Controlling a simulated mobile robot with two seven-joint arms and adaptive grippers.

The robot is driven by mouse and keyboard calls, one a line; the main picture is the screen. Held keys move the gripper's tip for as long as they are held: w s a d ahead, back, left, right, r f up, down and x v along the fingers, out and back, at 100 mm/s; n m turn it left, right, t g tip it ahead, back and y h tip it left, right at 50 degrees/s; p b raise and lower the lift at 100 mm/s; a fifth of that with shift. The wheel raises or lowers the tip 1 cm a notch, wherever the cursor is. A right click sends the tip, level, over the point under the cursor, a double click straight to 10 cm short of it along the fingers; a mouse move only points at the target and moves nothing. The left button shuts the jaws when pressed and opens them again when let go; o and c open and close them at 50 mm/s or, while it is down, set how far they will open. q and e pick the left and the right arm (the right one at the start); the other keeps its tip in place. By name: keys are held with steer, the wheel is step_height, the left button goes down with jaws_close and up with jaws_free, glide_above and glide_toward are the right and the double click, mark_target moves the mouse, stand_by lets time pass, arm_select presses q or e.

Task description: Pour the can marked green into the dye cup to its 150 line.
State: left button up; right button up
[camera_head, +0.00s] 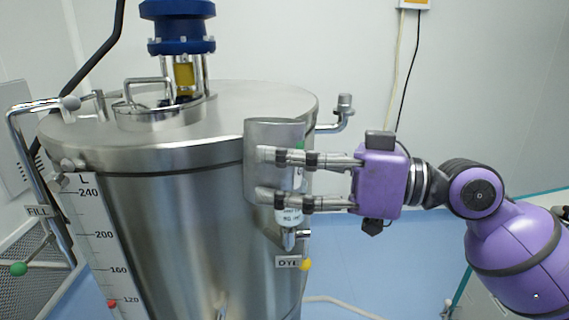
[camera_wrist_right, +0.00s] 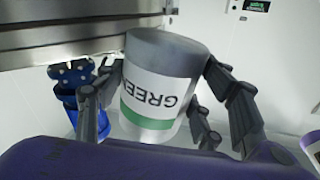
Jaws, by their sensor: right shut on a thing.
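The green-marked can (camera_head: 272,135) is a grey metal cylinder with a white label and green band. It stands about upright in front of the tank's right side. My right gripper (camera_head: 262,178) is shut around it, with two fingers across its near side. The right wrist view shows the can (camera_wrist_right: 160,85) between the fingers (camera_wrist_right: 158,110), its word GREEN upside down in the picture. No stream shows. My left gripper is not in view.
The steel tank (camera_head: 175,230) fills the left and centre, with a blue motor (camera_head: 178,22) on its lid. A DYE plate (camera_head: 288,262) and yellow knob (camera_head: 306,265) sit below the cup. A bent pipe (camera_head: 340,115) sticks out behind the gripper.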

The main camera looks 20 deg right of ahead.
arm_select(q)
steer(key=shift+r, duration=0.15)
arm_select(e)
steer(key=shift+w+f+m, duration=0.15)
steer(key=shift+f+m, duration=0.25)
steer(key=shift+m, duration=0.3)
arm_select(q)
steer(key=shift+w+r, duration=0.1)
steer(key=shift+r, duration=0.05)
arm_select(e)
steer(key=shift+w+d+f+m, duration=0.2)
steer(key=shift+w+f+m, duration=0.05)
steer(key=shift+f+m, duration=0.55)
steer(key=shift+w+d+f+m, duration=0.25)
steer(key=shift+f+m, duration=0.3)
steer(key=shift+m, duration=0.35)
stand_by(0.4)
arm_select(q)
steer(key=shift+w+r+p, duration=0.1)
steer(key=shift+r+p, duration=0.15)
steer(key=shift+p, duration=0.2)
arm_select(e)
steer(key=shift+a+f+m, duration=0.1)
steer(key=shift+f+m, duration=0.05)
steer(key=shift+m, duration=0.25)
